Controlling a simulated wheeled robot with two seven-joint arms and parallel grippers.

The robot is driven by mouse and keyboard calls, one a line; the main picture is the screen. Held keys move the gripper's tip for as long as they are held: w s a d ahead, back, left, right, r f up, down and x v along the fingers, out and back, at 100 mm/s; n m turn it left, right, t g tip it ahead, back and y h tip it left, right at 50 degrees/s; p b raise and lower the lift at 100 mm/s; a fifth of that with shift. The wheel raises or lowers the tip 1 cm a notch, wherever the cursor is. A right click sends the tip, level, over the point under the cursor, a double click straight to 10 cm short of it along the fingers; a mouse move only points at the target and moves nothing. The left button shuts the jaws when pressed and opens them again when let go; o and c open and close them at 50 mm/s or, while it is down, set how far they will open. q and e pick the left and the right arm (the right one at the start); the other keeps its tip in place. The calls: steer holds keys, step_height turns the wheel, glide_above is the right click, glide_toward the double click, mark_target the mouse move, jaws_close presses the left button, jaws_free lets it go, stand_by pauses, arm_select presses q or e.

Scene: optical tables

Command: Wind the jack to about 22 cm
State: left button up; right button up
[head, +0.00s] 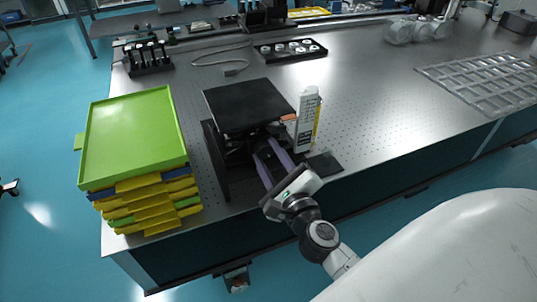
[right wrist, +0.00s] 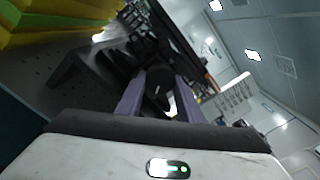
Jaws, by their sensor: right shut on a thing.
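The jack (head: 248,106) is a black lab jack with a flat square top plate, standing near the front edge of the table. Its top plate is raised above its base. My right gripper (head: 268,152) reaches the jack's front side from below right. Its two purple fingers are shut on the jack's dark knob, which shows between them in the right wrist view (right wrist: 158,82). The fingers partly hide the knob and the jack's mechanism. My left gripper is not in view.
A stack of green and yellow trays (head: 130,135) stands close to the left of the jack. A white and yellow upright box (head: 307,120) stands just right of it. A black tray with round parts (head: 290,49) and a cable (head: 222,62) lie behind. The perforated tabletop to the right is mostly clear.

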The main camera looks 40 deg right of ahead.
stand_by(0.3)
steer(key=o, duration=1.1)
steer(key=shift+s, duration=0.1)
steer(key=b+v, duration=0.3)
steer(key=v, duration=0.7)
steer(key=shift+s, duration=0.1)
